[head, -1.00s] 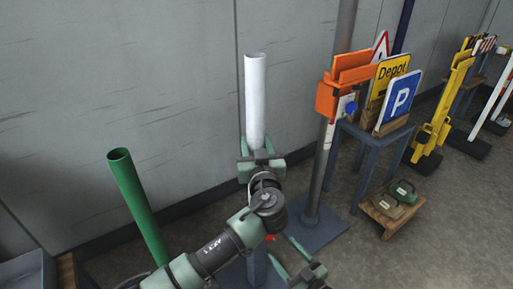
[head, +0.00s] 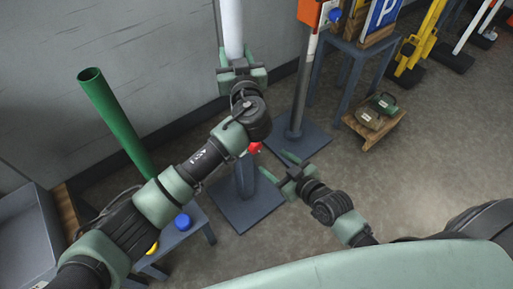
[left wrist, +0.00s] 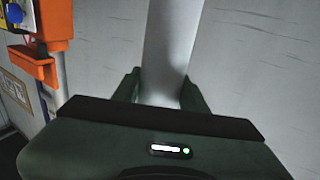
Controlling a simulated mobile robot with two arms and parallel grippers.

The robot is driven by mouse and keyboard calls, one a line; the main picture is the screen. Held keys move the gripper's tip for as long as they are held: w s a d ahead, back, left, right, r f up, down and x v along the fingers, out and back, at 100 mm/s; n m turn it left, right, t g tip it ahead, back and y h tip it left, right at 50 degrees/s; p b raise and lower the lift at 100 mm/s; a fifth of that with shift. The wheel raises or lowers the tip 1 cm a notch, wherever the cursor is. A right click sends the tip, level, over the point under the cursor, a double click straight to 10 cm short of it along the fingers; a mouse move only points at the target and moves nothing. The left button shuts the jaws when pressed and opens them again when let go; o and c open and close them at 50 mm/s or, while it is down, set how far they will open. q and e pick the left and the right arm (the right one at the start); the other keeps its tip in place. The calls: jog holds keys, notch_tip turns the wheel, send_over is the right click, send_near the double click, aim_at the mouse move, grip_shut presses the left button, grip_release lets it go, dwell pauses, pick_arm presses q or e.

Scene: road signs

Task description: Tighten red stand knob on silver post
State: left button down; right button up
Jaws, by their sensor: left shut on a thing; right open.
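The silver post (head: 231,28) stands upright, its lower part hidden behind my left arm; its top is out of the head view. My left gripper (head: 240,78) is shut around the post, and the left wrist view also shows the post (left wrist: 171,50) between the fingers. The red knob (head: 254,148) shows low on the stand, partly hidden by my left arm. The stand's dark base plate (head: 243,208) lies on the floor. My right gripper (head: 280,172) is open and empty, a little right of and below the knob, apart from it.
A green tube (head: 115,120) leans at the left by a low table with a blue knob (head: 183,222). A grey post on a plate (head: 297,140) stands right of the silver post. A wooden stool (head: 374,128) holds weights.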

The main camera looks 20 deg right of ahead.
aim_at(258, 149)
jog(key=x, duration=1.1)
jog(key=shift+w, duration=0.2)
jog(key=c, duration=1.4)
